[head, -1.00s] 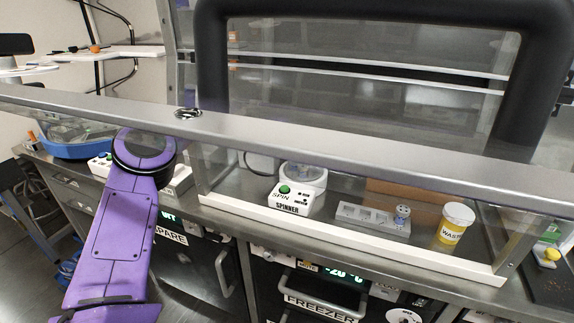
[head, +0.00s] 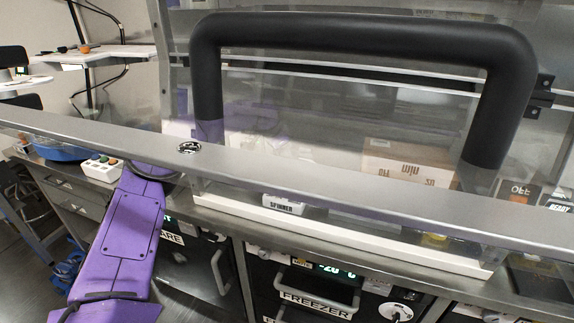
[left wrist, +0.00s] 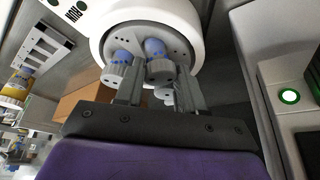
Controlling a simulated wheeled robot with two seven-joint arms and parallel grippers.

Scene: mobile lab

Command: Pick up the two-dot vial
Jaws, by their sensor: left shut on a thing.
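In the left wrist view, my left gripper (left wrist: 160,92) is at the white spinner (left wrist: 108,38), its fingers on both sides of a vial with a grey cap and blue body (left wrist: 155,50). It is shut on this vial, which is at the grey rotor. Dark dots show on the cap, but I cannot count them surely. A second grey-capped vial (left wrist: 118,72) sits left of it in the rotor. In the head view the spinner (head: 283,205) is mostly hidden behind the metal bar, and my left gripper is hidden. My right gripper is not in view.
A grey rack (left wrist: 42,48), a yellow waste jar (left wrist: 16,84) and a brown box (left wrist: 85,94) lie left of the spinner in the wrist view. The metal bar (head: 330,190) and black handle (head: 360,32) cross the head view. A panel with a lit green button (left wrist: 289,96) is at right.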

